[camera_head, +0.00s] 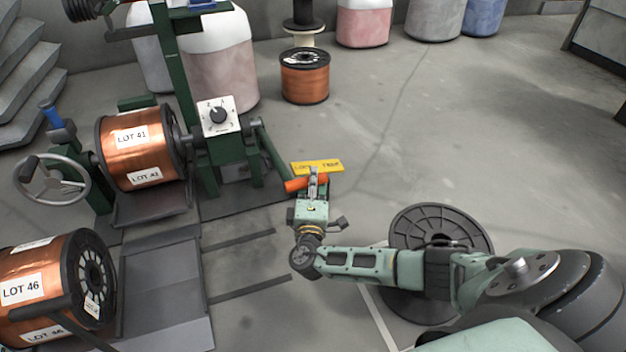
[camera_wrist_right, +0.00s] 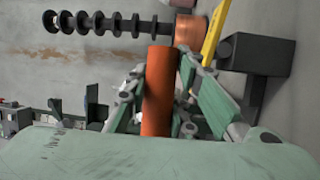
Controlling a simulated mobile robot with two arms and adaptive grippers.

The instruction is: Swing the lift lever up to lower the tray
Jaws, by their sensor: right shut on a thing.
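The lift lever is a green bar (camera_head: 272,152) that runs from the green machine down toward the floor and ends in an orange grip (camera_head: 296,185). My right gripper (camera_head: 314,184) is shut on this orange grip. In the right wrist view the orange grip (camera_wrist_right: 160,92) stands between the two fingers, with its far end sticking out past them. The tray (camera_head: 150,206) is a dark plate under the copper spool marked LOT 41 (camera_head: 130,160); most of its top is hidden by the spool. My left gripper is not in view.
A yellow floor sign (camera_head: 318,167) lies just beyond the grip. A second copper spool, LOT 46 (camera_head: 50,285), is at the lower left. A small copper spool (camera_head: 304,82) stands behind. Floor at the upper right is clear.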

